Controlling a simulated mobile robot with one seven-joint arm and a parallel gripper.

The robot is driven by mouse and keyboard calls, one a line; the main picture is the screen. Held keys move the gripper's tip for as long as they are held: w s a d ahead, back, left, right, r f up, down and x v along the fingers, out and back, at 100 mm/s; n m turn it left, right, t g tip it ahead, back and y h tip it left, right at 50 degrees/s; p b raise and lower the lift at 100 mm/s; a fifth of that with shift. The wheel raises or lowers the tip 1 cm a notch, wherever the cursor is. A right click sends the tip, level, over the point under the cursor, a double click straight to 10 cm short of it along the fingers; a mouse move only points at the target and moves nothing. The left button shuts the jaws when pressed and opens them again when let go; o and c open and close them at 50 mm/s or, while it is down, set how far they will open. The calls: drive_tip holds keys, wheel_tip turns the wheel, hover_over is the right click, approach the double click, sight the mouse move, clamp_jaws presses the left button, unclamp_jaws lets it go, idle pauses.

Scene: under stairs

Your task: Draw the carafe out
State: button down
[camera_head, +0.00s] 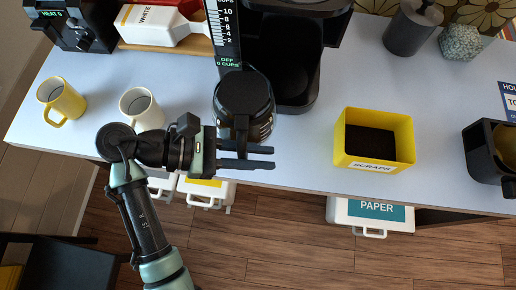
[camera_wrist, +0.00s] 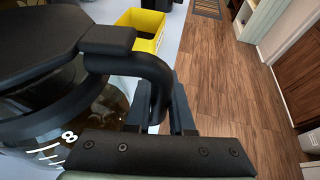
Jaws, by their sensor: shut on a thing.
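The carafe (camera_head: 244,92) has a black lid, a dark handle and glass with white marks. In the head view it is at the front left of the black coffee maker (camera_head: 297,75), overlapping its edge. I cannot tell whether it touches the counter. My gripper (camera_head: 268,157) reaches in from the left at the counter's front edge, shut on the carafe's handle. In the wrist view the carafe (camera_wrist: 50,130) fills the left side, and its handle (camera_wrist: 150,72) curves down between my fingers (camera_wrist: 167,112). The lower handle is hidden.
A yellow scraps box (camera_head: 374,166) stands to the right on the white counter (camera_head: 305,150). A white mug (camera_head: 141,108) and a yellow mug (camera_head: 62,102) stand to the left, the white one close to my arm. Counter between coffee maker and scraps box is clear.

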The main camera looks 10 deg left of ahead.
drive_tip(key=shift+w, duration=0.1)
drive_tip(key=shift+r, duration=0.1)
drive_tip(key=shift+s+r+p, duration=0.35)
drive_tip(key=shift+r+p, duration=0.2)
drive_tip(key=shift+r, duration=0.25)
drive_tip(key=shift+s+r+p, duration=0.35)
drive_tip(key=shift+r+p, duration=0.2)
drive_tip(key=shift+r, duration=0.3)
drive_tip(key=shift+s+r+p, duration=0.35)
drive_tip(key=shift+r+p, duration=0.2)
drive_tip(key=shift+r, duration=0.25)
